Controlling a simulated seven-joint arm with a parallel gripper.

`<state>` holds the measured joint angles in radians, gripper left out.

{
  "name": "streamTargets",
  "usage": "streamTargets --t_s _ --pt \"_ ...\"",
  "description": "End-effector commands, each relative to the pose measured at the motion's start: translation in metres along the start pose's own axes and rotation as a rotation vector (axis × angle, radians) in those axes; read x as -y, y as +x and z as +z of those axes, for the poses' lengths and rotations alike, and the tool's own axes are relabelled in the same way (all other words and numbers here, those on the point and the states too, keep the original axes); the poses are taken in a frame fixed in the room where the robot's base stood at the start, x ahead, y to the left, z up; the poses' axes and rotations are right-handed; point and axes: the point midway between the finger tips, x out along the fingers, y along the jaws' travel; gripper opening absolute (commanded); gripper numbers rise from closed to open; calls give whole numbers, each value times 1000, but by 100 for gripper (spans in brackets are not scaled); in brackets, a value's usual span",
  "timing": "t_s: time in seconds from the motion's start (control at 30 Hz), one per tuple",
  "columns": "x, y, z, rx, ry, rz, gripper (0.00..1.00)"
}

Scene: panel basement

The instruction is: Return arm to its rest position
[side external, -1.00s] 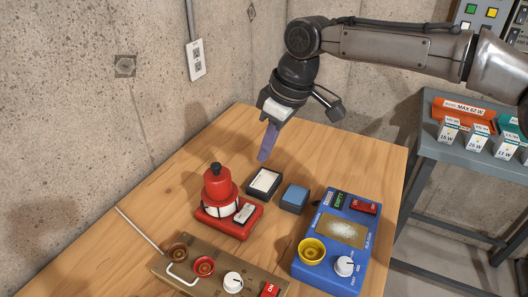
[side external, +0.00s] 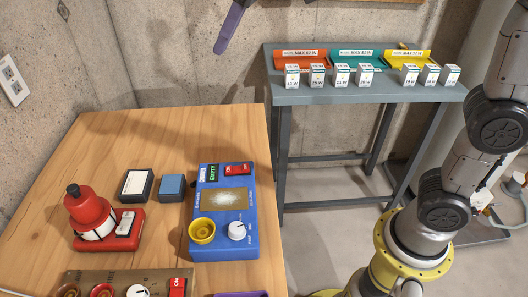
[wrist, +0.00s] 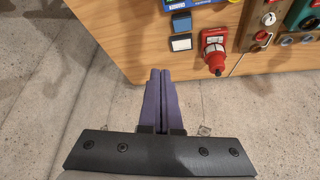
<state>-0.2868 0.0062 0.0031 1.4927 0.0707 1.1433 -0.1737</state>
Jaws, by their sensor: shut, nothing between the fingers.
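My gripper (side external: 222,46) shows only in part at the top edge of the side view, its purple fingers pointing down, above and behind the far edge of the wooden table (side external: 180,130). The rest of the hand is cut off there. In the wrist view my gripper (wrist: 161,72) has its two purple fingers side by side, shut, with nothing held. They appear clear of the things on the table.
The table holds a red bottle-like device (side external: 90,215), a white-topped block (side external: 136,185), a blue block (side external: 172,187), a blue machine (side external: 222,240) and a brown panel (side external: 120,277). A grey side table (side external: 300,92) carries coloured bins and small boxes. Concrete walls stand behind.

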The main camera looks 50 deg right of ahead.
Motion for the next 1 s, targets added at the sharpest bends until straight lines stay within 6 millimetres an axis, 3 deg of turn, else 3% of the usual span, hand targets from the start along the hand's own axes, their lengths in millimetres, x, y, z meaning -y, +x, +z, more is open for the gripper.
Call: streamTargets --t_s 0.1,0.3,0.43,0.6,0.8,1.0 --pt "-20 -32 50 -27 74 49 0" --pt "-33 -55 144 -53 196 124 0" --pt "-31 -51 210 -56 274 170 0" --pt "-22 -26 279 -33 348 200 0" --pt "-15 2 315 24 381 197 0" --pt "-15 4 317 24 387 199 0"
